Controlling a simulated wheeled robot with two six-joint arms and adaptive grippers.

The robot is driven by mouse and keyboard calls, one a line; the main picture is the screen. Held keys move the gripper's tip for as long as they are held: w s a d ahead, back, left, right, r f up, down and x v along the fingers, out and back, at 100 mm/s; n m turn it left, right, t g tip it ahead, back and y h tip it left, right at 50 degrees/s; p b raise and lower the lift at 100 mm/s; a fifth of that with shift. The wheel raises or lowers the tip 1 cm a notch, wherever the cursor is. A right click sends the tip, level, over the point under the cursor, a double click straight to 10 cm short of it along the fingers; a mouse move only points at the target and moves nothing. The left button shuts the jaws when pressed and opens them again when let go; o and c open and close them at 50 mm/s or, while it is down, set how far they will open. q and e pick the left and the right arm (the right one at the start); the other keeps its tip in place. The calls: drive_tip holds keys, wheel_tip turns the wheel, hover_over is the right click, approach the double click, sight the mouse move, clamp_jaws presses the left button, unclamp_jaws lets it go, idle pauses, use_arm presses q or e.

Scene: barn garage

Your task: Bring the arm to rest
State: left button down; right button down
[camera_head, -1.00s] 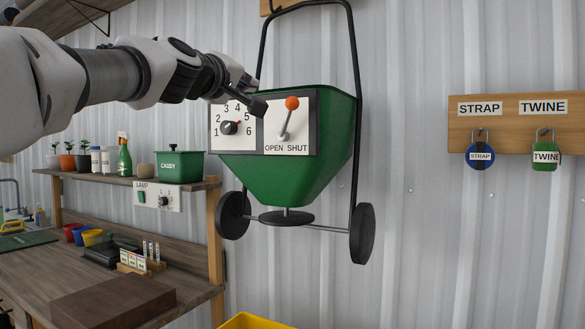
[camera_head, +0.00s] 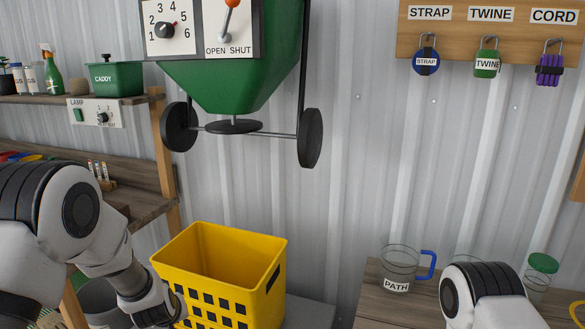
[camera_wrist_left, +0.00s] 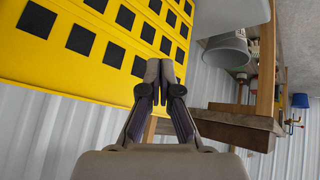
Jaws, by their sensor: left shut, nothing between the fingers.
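My left arm comes in from the left and hangs down at the lower left of the head view. Its wrist (camera_head: 150,303) is in front of the yellow crate's near left corner; the fingertips are not clear there. In the left wrist view my left gripper (camera_wrist_left: 160,72) is shut and empty, its two fingers together. The perforated side of the yellow crate (camera_wrist_left: 75,70) is close behind the fingers; I cannot tell whether they touch. A link of my right arm (camera_head: 480,298) shows at the lower right; its gripper is out of view.
The yellow crate (camera_head: 279,290) stands open below the green spreader (camera_head: 215,85), which hangs on the wall. A workbench and shelf (camera_head: 135,101) are at left. A wooden table (camera_head: 375,292) with a PATH jug (camera_head: 398,268) is at right. STRAP, TWINE and CORD hang from a board (camera_head: 455,40).

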use_arm(q)
drive_tip(key=s+f+m+g, duration=0.3)
drive_tip(key=s+f+g, duration=0.1)
drive_tip(key=s+f, duration=1.4)
drive_tip(key=s+d+f+m+g+h, duration=0.1)
drive_tip(key=s+d+m+g, duration=0.1)
drive_tip(key=s, duration=1.9)
drive_tip(key=shift+s+f+g+h, duration=0.25)
drive_tip(key=shift+g+h, duration=0.05)
drive_tip(key=shift+g, duration=0.5)
